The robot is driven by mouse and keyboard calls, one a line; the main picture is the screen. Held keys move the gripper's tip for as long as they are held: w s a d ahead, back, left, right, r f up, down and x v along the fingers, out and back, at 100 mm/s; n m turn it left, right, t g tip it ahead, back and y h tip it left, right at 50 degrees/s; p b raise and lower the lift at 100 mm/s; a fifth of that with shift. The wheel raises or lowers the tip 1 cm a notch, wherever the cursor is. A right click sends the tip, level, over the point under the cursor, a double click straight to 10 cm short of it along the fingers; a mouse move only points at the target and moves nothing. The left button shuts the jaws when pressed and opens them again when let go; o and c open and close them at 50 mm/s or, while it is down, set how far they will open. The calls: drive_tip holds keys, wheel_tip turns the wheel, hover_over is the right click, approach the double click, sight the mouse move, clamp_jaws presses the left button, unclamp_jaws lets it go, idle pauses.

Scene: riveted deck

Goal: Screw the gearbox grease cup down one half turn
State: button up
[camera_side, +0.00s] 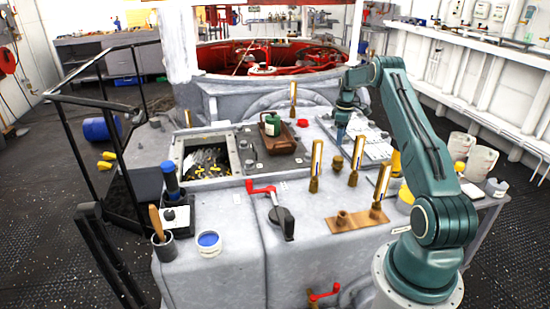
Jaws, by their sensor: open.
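A small rounded brass cup (338,164), which looks like the grease cup, stands upright on the grey deck between two tall brass sight gauges. My gripper (341,141) points down from the end of the green arm, just behind and above the brass cup in the picture. It is open and I see nothing held in it. A gap seems to lie between the fingertips and the cup, but the depth is hard to judge. The cup's turned position and any thread are too small to make out.
Brass gauges (317,166) and (355,162) flank the cup closely. A brass plate with fittings (357,219) lies in front. A red lever (262,189) and black handle (284,223) are at left. A green bottle (272,125) stands on a brown tray behind.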

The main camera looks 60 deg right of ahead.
wheel_tip(320, 180, up, 4)
drive_tip(key=r, duration=0.1)
hover_over(338, 158)
drive_tip(key=shift+f, duration=0.25)
idle(0.3)
drive_tip(key=n, duration=0.4)
drive_tip(key=shift+f+n, duration=0.15)
drive_tip(key=shift+n, duration=0.15)
wheel_tip(338, 158, down, 14)
drive_tip(key=shift+r, duration=0.1)
idle(0.8)
drive_tip(key=shift+c, duration=0.4)
drive_tip(key=c, duration=0.9)
